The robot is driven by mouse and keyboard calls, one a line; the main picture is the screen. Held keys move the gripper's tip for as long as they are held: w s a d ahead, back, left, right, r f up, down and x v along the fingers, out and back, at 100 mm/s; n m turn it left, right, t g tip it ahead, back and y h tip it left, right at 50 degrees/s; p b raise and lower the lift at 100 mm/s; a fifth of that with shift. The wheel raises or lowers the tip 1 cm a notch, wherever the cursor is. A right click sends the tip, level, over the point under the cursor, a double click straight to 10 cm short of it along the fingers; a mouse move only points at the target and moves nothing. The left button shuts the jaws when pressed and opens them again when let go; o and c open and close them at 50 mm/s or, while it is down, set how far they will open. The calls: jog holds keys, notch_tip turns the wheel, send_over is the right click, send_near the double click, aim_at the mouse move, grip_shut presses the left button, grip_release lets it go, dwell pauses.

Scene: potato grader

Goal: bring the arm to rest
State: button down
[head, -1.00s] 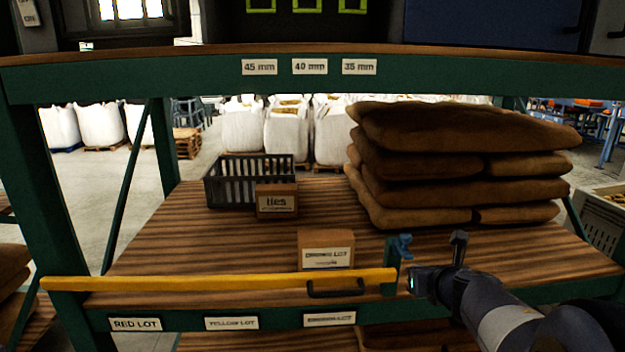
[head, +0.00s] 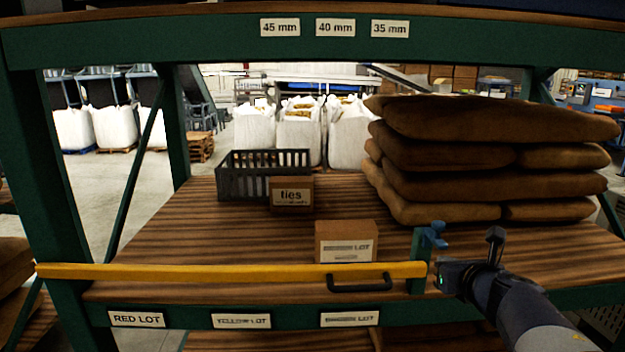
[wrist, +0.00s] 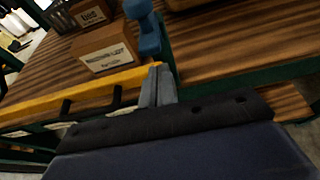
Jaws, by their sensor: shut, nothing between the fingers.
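My gripper (head: 440,276) is at the right end of the yellow bar (head: 230,272), in front of the shelf, beside a blue latch piece (head: 432,236). In the wrist view my gripper (wrist: 158,84) has its two grey fingers together with nothing between them. The yellow bar (wrist: 80,98) runs to the left of the fingers there, and the blue latch piece (wrist: 147,30) stands just beyond them. I cannot tell whether the fingers touch the bar or the latch. My arm comes in from the lower right of the head view.
A labelled carton (head: 346,241), a "ties" box (head: 291,194) and a dark crate (head: 232,178) stand on the wooden shelf (head: 180,235). Brown sacks (head: 480,160) are piled at right. A green beam (head: 200,28) crosses above. The shelf's middle left is clear.

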jog(key=shift+f+t+b, duration=0.3)
jog(key=shift+f+b, duration=0.3)
jog(key=shift+b, duration=0.65)
jog(key=t+b, duration=0.1)
jog(key=b, duration=0.3)
jog(key=shift+f, duration=0.25)
jog(key=shift+r+p, duration=0.2)
jog(key=shift+p, duration=0.2)
jog(key=r+p, duration=0.1)
jog(key=p, duration=0.2)
jog(key=shift+g, duration=0.4)
jog(key=p, duration=0.3)
jog(key=shift+w+r+g, duration=0.1)
jog(key=shift+r+g, duration=0.15)
jog(key=shift+g, duration=0.05)
jog(key=shift+r+p, duration=0.1)
jog(key=shift+p, duration=0.25)
